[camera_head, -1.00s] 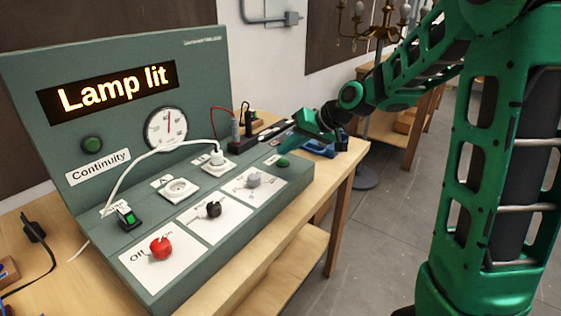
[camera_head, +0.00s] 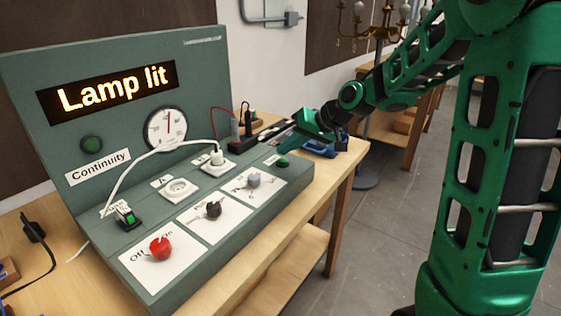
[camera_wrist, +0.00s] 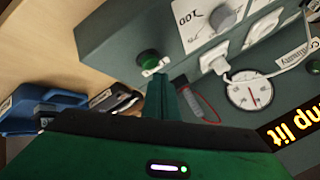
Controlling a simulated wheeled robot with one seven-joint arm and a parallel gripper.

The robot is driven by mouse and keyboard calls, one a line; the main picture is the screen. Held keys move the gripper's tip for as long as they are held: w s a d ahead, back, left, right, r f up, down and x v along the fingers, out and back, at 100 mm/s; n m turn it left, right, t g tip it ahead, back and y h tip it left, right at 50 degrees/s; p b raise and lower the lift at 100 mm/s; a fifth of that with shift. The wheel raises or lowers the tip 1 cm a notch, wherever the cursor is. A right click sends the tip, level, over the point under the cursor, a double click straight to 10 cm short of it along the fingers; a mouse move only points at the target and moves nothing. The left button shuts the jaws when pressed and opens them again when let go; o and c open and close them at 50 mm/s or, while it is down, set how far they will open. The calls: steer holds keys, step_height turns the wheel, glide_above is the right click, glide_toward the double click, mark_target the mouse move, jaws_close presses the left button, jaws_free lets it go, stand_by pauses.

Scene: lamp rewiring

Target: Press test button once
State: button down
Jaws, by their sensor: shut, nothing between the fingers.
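The green test button (camera_head: 282,162) sits near the right end of the grey-green console's sloped deck, beside a small white label. It also shows in the wrist view (camera_wrist: 148,59), just beyond my fingertips. My gripper (camera_head: 291,137) is above and behind the button in the head view, shut and empty. In the wrist view its closed fingers (camera_wrist: 163,84) point toward the button's label, apart from the button as far as I can tell. The console display (camera_head: 116,92) reads "Lamp lit".
The deck carries a red knob (camera_head: 161,248), a black knob (camera_head: 213,210), a grey knob (camera_head: 253,181), a lit green switch (camera_head: 126,218) and a white plug (camera_head: 216,157) with its cable. A blue tool (camera_wrist: 43,105) lies on the bench beside the console. The deck's front edge is clear.

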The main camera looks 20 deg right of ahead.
steer(key=shift+f, duration=0.15)
stand_by(0.4)
steer(key=shift+f, duration=0.25)
steer(key=shift+f, duration=0.4)
stand_by(1.0)
steer(key=shift+r, duration=0.85)
steer(key=shift+r, duration=2.5)
